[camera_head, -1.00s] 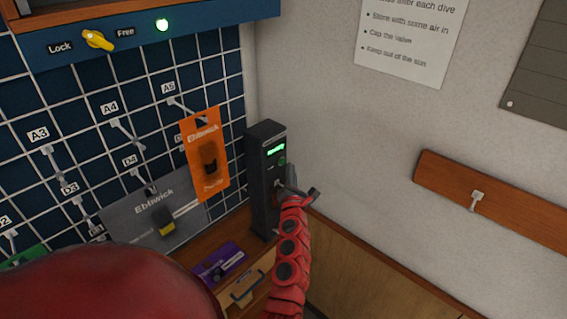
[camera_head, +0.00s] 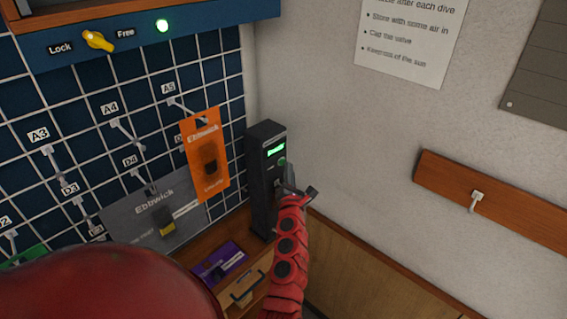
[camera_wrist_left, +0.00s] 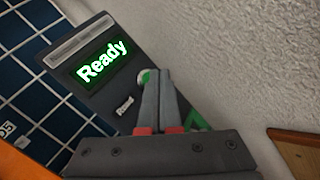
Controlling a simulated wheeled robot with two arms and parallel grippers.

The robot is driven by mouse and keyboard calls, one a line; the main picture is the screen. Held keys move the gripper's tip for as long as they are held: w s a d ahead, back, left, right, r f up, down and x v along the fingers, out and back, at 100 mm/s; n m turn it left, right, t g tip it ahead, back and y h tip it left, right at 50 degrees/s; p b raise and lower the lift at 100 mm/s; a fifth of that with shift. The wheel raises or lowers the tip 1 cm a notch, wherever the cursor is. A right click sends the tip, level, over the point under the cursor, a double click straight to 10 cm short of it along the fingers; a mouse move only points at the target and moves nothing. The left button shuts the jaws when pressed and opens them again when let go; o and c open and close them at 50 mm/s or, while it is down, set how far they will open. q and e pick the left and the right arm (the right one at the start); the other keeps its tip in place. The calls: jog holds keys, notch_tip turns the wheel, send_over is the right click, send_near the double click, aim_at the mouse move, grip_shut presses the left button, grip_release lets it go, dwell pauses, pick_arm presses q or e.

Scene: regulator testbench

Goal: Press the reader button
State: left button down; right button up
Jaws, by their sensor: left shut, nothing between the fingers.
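The reader (camera_head: 265,170) is a dark upright box in the corner beside the pegboard, with a lit green screen. In the left wrist view its screen (camera_wrist_left: 101,61) reads "Ready". The green reader button (camera_head: 282,162) is on its front, below the screen. In the left wrist view the button (camera_wrist_left: 144,76) is partly hidden behind the fingertips. My left gripper (camera_wrist_left: 157,74) is shut and empty, its tips at the button. I cannot tell whether they touch it. In the head view the left gripper (camera_head: 288,184) is in front of the reader's face. My right gripper is not in view.
An orange package (camera_head: 205,158) hangs on the pegboard left of the reader, above a grey package (camera_head: 150,215). A purple package (camera_head: 219,263) lies on the wooden shelf below. A wooden rail with a hook (camera_head: 476,196) is on the right wall.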

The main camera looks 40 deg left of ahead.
pick_arm(q)
jog(key=shift+a, duration=0.55)
dwell(0.7)
jog(key=shift+d, duration=0.85)
jog(key=shift+s+d+b, duration=0.15)
jog(key=shift+d+b, duration=0.05)
jog(key=shift+d, duration=1.1)
jog(key=shift+s+d+b, duration=0.1)
jog(key=shift+d+b, duration=0.1)
jog(key=shift+d, duration=1.05)
